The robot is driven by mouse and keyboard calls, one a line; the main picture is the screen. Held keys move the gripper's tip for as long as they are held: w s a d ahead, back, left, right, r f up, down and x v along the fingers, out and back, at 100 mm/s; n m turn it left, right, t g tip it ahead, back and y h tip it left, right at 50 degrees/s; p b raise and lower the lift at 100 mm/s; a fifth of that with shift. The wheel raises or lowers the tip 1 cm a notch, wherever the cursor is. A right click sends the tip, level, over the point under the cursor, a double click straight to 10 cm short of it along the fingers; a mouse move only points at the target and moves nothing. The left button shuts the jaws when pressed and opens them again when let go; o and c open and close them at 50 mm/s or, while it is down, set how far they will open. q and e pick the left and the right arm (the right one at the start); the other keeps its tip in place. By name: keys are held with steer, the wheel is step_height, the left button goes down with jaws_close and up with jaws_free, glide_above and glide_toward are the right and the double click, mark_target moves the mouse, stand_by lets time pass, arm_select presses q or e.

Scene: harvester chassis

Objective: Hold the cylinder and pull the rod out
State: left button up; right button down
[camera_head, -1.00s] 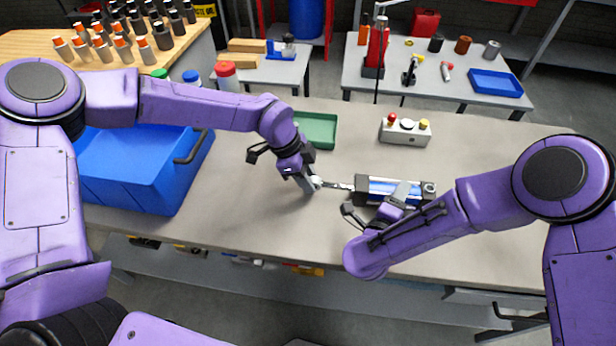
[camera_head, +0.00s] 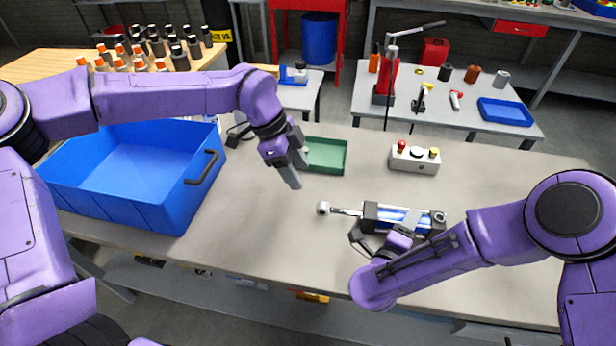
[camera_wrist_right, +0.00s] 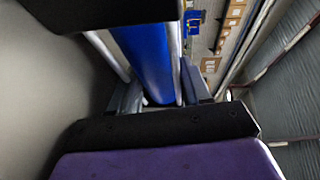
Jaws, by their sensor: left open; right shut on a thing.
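The cylinder (camera_head: 405,216) lies on the workbench, with a blue barrel between dark end blocks. Its rod (camera_head: 345,211) sticks out to the left and ends in a round eye (camera_head: 323,208). My right gripper (camera_head: 402,232) is shut on the cylinder's barrel from the near side. In the right wrist view the blue barrel (camera_wrist_right: 146,55) runs between the grey fingers. My left gripper (camera_head: 292,172) is open and empty, up and to the left of the rod eye and apart from it. Its fingers overlap in the view, so the gap between them is hard to see.
A blue bin (camera_head: 133,175) stands on the bench at the left, and a green tray (camera_head: 327,155) lies behind my left gripper. A control box with buttons (camera_head: 414,159) stands behind the cylinder. The bench around the rod eye is clear.

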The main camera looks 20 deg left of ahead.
steer(key=shift+c, duration=2.2)
jaws_free()
steer(key=shift+s, duration=0.1)
steer(key=shift+s+f, duration=0.1)
steer(key=shift+s, duration=0.05)
